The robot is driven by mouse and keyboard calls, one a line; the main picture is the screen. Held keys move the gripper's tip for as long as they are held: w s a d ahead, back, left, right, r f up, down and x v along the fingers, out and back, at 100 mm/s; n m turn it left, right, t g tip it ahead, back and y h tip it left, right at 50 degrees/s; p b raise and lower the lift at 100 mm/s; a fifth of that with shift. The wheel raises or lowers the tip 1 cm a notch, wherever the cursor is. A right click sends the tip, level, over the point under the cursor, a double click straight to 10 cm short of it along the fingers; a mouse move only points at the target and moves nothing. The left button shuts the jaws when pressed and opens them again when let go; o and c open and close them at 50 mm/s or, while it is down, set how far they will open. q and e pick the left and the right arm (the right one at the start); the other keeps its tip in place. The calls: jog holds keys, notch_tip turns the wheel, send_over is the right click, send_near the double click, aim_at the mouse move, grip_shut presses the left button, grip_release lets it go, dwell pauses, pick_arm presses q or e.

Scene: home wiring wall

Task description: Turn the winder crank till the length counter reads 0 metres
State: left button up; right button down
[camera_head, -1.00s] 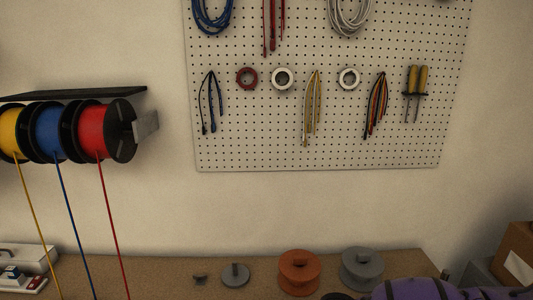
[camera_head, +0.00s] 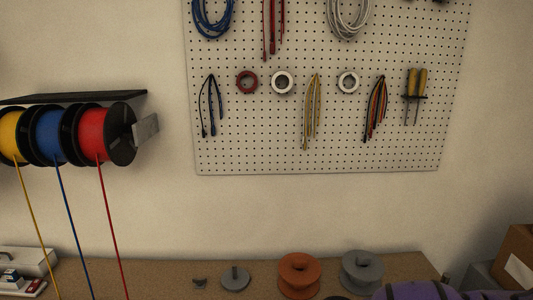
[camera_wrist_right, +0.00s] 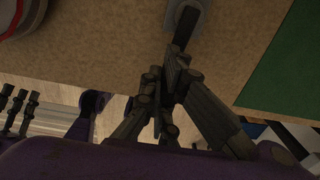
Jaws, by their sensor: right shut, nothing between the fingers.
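My right gripper (camera_wrist_right: 172,75) shows in the right wrist view, its dark fingers shut with nothing between them, over the brown bench top. Just beyond the fingertips is a grey rounded piece (camera_wrist_right: 181,12) with a dark bar on it; I cannot tell whether this is the winder crank, nor whether the fingers touch it. No length counter can be made out in either view.
On the bench stand an orange spool (camera_head: 299,279), a grey spool (camera_head: 361,274) and a grey disc with a knob (camera_head: 235,279). Wire reels, including a red one (camera_head: 92,134), hang at the left with wires running down. A brown box (camera_head: 516,255) is at the right. A green mat (camera_wrist_right: 287,65) lies rightward.

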jog(key=shift+d, duration=0.1)
jog(key=shift+w+d, duration=0.1)
jog(key=shift+d, duration=0.9)
jog(key=shift+w+d, duration=0.2)
jog(key=shift+d, duration=0.35)
jog(key=shift+w+d, duration=0.2)
jog(key=shift+d, duration=0.3)
